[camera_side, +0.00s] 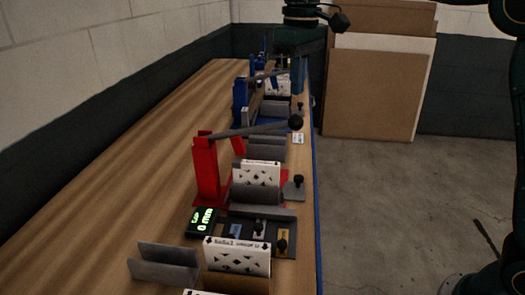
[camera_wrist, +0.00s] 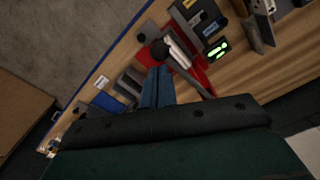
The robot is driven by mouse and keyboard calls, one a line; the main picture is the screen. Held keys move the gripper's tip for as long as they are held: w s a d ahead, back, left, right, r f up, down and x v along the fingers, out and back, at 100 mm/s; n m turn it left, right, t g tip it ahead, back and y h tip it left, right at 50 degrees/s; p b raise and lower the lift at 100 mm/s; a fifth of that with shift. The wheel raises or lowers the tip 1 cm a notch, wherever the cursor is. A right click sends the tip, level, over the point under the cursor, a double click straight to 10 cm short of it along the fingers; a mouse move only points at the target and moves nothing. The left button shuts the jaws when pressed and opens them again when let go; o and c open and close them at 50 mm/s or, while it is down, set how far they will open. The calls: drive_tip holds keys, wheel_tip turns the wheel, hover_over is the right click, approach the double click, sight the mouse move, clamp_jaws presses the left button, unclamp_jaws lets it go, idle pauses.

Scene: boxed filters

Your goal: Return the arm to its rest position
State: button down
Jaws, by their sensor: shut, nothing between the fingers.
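My gripper (camera_side: 298,88) hangs over the far right part of the workbench in the side view, with its blue fingers pointing down. In the wrist view its fingers (camera_wrist: 158,72) are together and empty, above the bench near the red lever fixture (camera_wrist: 198,77). That fixture also shows in the side view (camera_side: 206,170), on the bench nearer the camera than my gripper. Its grey lever reaches right to a black knob. My arm's dark wrist rises above the gripper.
White patterned filter pieces (camera_side: 238,256) stand in grey holders along the wooden bench (camera_side: 120,215). A small green-lit display (camera_side: 202,221) sits beside them. A blue lever fixture (camera_side: 240,100) stands farther back. Brown boards (camera_side: 375,95) lean at the back wall. Bare floor lies right of the bench.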

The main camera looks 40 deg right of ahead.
drive_tip(key=shift+r, duration=0.45)
drive_tip(key=shift+s+d+r, duration=0.2)
drive_tip(key=shift+s, duration=0.25)
drive_tip(key=s+d+f+m+t, duration=0.1)
drive_tip(key=s+d+f+t, duration=0.1)
drive_tip(key=s, duration=0.7)
drive_tip(key=s+d+f+m+t, duration=0.1)
drive_tip(key=s+f, duration=0.3)
drive_tip(key=s, duration=0.5)
drive_tip(key=s+d+f+m+t, duration=0.1)
drive_tip(key=s+d+f+t, duration=0.1)
drive_tip(key=s, duration=0.7)
drive_tip(key=shift+d+f+t, duration=0.3)
drive_tip(key=shift+d+f, duration=0.55)
drive_tip(key=shift+d, duration=0.2)
